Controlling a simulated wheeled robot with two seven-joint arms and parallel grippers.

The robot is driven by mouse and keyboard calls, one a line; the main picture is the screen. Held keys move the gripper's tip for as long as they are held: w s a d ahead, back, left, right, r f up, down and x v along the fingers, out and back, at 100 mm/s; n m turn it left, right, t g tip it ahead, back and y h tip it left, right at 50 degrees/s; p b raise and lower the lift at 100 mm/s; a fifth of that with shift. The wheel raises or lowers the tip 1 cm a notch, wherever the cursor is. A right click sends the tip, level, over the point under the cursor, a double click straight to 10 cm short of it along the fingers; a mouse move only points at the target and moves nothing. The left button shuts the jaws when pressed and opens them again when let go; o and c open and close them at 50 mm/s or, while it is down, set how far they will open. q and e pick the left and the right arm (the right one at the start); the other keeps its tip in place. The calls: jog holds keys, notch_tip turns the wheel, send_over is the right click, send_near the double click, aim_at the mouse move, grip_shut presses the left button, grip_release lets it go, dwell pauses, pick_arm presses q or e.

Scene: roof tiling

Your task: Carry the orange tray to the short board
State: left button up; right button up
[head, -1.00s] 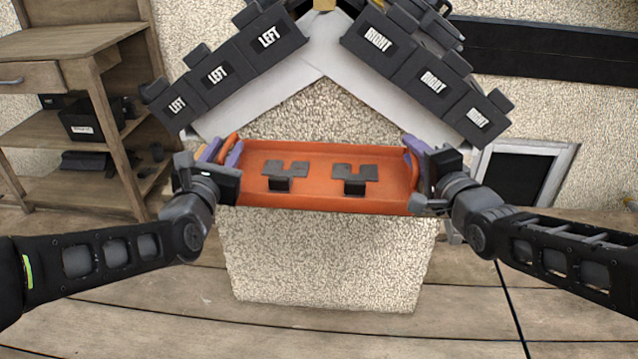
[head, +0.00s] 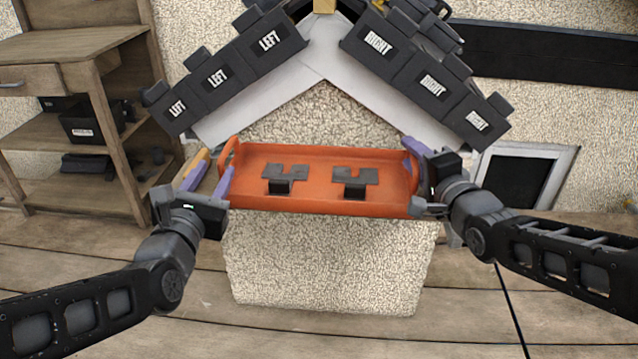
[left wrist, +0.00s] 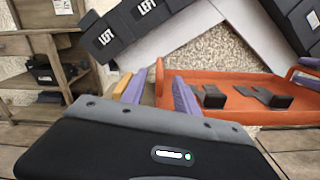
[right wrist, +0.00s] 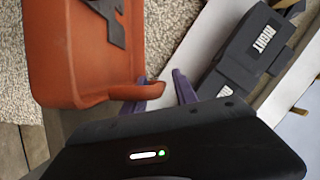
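The orange tray (head: 320,202) sits level in front of the pebbled gable wall, with two dark grey tile pieces (head: 285,176) (head: 355,180) in it. My right gripper (head: 422,160) is at the tray's right end. In the right wrist view its fingers (right wrist: 163,88) are apart, with the right handle (right wrist: 125,91) reaching to them. I cannot make out the short board; what supports the tray is hidden.
Dark tiles marked LEFT (head: 225,77) and RIGHT (head: 430,82) cover the roof slopes above the tray. A wooden shelf (head: 75,50) stands at the left. A framed dark opening (head: 515,185) is at the right. The plank floor in front is clear.

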dwell(0.3)
jog(key=f+v, duration=0.1)
jog(key=v, duration=1.1)
jog(key=shift+r, duration=0.45)
